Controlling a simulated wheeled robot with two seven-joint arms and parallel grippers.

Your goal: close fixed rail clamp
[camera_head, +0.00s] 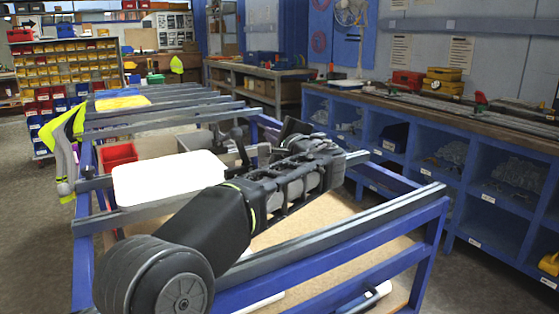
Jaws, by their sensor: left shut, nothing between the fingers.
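A blue frame (425,225) carries grey rails (330,231) across it. A blank white panel (150,181) lies across the rails at the left. My left arm reaches in from the bottom left, over the frame, past the panel's right edge. My left gripper (243,147) is at the arm's far end, behind the forearm, above the rails; it looks shut and empty. The dark parts there overlap, so I cannot make out the fixed rail clamp or whether the gripper touches it. My right gripper is not in view.
A red bin (119,155) sits inside the frame behind the panel. A blue shelf bench (470,175) runs along the right, with floor between. More rails and a yellow panel (122,102) lie behind.

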